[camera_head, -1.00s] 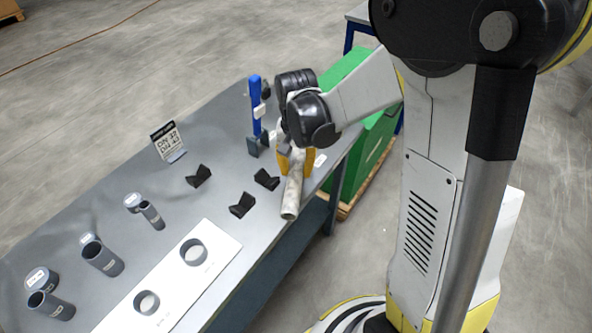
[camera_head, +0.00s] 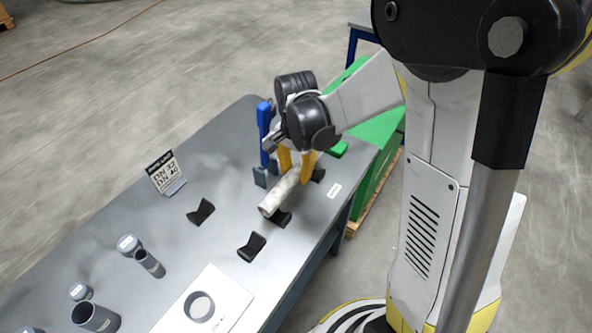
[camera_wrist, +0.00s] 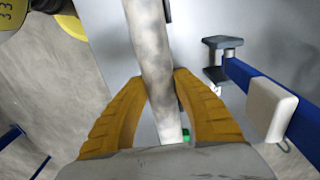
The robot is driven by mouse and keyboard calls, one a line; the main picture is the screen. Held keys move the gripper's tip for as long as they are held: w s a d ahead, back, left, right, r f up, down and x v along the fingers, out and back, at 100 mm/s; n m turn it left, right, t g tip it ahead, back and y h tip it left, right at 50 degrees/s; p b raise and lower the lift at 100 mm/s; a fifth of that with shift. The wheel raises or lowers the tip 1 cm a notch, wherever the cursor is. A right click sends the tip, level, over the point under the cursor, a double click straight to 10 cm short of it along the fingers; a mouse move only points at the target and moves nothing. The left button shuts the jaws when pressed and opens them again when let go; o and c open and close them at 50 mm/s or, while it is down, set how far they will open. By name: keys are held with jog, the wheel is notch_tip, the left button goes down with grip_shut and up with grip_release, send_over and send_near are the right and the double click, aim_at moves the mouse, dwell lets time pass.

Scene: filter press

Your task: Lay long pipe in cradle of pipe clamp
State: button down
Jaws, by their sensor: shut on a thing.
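The long pipe (camera_head: 280,195) is pale and mottled. My gripper (camera_head: 298,168) is shut on it with yellow fingers. The wrist view shows the pipe (camera_wrist: 152,60) running between the two fingers (camera_wrist: 160,95). In the head view its near end is close to a black V-shaped block (camera_head: 283,219); I cannot tell whether they touch. Another black block (camera_head: 318,175) shows just right of the fingers. A blue upright bar (camera_head: 264,130) with grey jaws stands left of my gripper, apparently the clamp; it also shows in the wrist view (camera_wrist: 265,95). I cannot make out which part is the cradle.
Two more black V-blocks (camera_head: 201,211) (camera_head: 252,246) stand on the grey table (camera_head: 225,160). A green cabinet (camera_head: 375,170) stands beyond the right edge.

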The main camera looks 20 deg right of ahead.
jog(key=shift+f+b, duration=2.15)
jog(key=shift+f, duration=0.85)
jog(key=c, duration=1)
grip_release()
notch_tip(320, 180, up, 12)
jog(key=shift+r, duration=0.1)
